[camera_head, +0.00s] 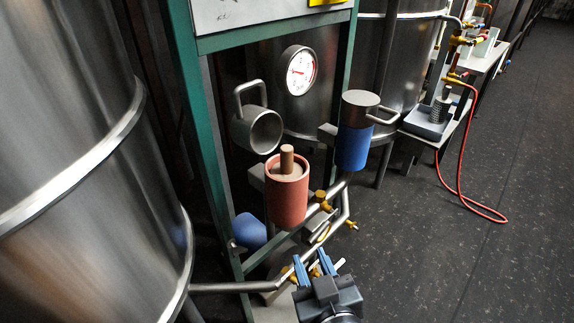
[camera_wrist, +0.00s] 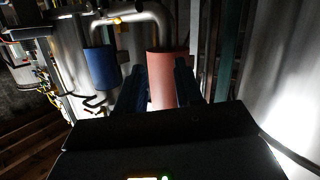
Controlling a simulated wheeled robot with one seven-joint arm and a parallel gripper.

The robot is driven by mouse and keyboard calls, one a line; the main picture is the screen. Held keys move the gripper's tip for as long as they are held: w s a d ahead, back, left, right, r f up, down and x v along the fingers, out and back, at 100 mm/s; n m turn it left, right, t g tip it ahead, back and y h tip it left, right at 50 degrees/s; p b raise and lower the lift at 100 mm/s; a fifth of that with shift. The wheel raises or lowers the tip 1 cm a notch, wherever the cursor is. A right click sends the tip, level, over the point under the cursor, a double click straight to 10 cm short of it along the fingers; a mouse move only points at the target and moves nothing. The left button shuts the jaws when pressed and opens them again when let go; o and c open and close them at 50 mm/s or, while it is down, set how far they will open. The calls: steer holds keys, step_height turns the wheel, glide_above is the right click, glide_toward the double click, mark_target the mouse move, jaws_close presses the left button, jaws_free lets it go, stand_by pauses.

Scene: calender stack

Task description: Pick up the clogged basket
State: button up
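A brown, clogged-looking basket (camera_head: 288,166) with a thick upright stem sits inside a red cylindrical housing (camera_head: 287,200); only its top and stem show above the rim. The housing also shows in the wrist view (camera_wrist: 165,80), where the basket itself cannot be made out. My gripper (camera_head: 314,264) is open and empty, below and slightly right of the red housing in the head view. In the wrist view my gripper's dark fingers (camera_wrist: 158,88) stand apart, with the red housing seen between and beyond them.
A steel lid with a handle (camera_head: 258,128) is tilted open behind the housing. A blue housing (camera_head: 353,147) with a closed lid (camera_head: 361,103) stands to the right. Pipes and brass valves (camera_head: 325,203) run below. A grey tray (camera_head: 428,122) holds a mesh basket (camera_head: 440,108). Right floor is mostly clear.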

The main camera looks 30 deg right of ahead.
mark_target(287, 159)
steer(key=w+r+m+h+p, duration=0.1)
steer(key=w+r, duration=0.1)
steer(key=r, duration=0.2)
steer(key=w+a+r+m+h+p, duration=0.1)
steer(key=w+r+p, duration=0.1)
steer(key=r, duration=0.3)
steer(key=w+r+m+t+h+p, duration=0.1)
steer(key=w+r+h, duration=0.1)
steer(key=w+r, duration=0.1)
steer(key=shift+w+a+r+m, duration=0.1)
steer(key=shift+a+r+m, duration=0.1)
steer(key=shift+r, duration=0.25)
steer(key=shift+a+r+m, duration=0.1)
steer(key=shift+r+m, duration=0.1)
steer(key=shift+r, duration=0.25)
steer(key=x, duration=0.2)
steer(key=p+x, duration=0.1)
steer(key=x, duration=0.1)
steer(key=p+x, duration=0.1)
steer(key=x, duration=0.1)
steer(key=shift+w+d+r, duration=0.15)
steer(key=shift+d+r, duration=0.15)
steer(key=shift+d, duration=0.05)
steer(key=shift+w+d+f+p, duration=0.1)
steer(key=shift+w+d+p, duration=0.2)
steer(key=shift+w, duration=0.2)
steer(key=shift+c, duration=0.3)
jaws_close()
